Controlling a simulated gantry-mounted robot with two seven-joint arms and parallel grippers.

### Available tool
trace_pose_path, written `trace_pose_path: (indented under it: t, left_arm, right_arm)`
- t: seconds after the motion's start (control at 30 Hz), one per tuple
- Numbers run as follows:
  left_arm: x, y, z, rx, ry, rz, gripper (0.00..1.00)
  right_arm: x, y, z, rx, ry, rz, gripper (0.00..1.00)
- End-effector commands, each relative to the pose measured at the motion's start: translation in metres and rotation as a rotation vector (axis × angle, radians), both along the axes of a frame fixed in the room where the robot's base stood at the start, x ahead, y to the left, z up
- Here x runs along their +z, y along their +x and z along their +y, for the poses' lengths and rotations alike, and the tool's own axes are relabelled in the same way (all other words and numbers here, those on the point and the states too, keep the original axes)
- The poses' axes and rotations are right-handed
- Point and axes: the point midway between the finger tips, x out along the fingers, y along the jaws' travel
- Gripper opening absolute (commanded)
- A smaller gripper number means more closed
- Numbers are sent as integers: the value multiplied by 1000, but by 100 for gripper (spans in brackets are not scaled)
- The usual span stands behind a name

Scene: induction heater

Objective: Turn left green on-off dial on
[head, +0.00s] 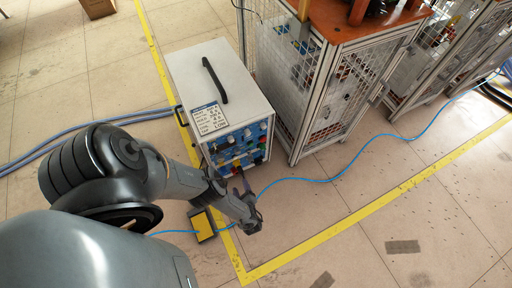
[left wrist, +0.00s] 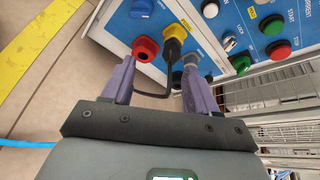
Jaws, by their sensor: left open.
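The induction heater (head: 215,75) is a white box with a blue front panel (head: 238,148). In the left wrist view the panel (left wrist: 228,35) fills the top. A green knob (left wrist: 240,63) sits low on it, right of my right-hand finger, and a larger green control (left wrist: 271,25) is above it. I cannot tell for sure which is the left on-off dial. My left gripper (left wrist: 158,68) is open, its two purple fingers on either side of a yellow connector, with nothing clearly gripped. In the head view the gripper (head: 247,190) is low in front of the panel. My right gripper is out of view.
Red (left wrist: 146,48) and yellow (left wrist: 175,32) connectors stick out of the panel near the fingers, with a black cable (left wrist: 152,95) looping between them. A red button (left wrist: 278,50) is at right. A yellow pedal (head: 203,226) and blue hoses lie on the floor. A caged cabinet (head: 340,90) stands right.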

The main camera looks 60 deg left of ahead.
Motion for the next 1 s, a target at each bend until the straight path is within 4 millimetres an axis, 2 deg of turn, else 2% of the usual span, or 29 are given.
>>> trace_pose_path:
  t: [0.03, 0.1, 0.2, 0.3, 0.53, 1.0]
  left_arm:
    - [22, 30, 11, -24, 34, -37, 59]
    - [42, 65, 19, -50, 59, -81, 59]
    - [65, 103, 20, -64, 67, -134, 59]
    - [77, 125, 22, -62, 68, -165, 59]
    - [76, 139, 38, -58, 69, -180, 59]
    - [56, 156, 104, -58, 68, -181, 59]
  right_arm:
    - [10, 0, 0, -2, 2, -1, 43]
    - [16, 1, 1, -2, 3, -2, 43]
    - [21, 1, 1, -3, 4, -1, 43]
    - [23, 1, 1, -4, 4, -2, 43]
    - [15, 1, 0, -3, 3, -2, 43]
    - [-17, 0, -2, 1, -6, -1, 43]
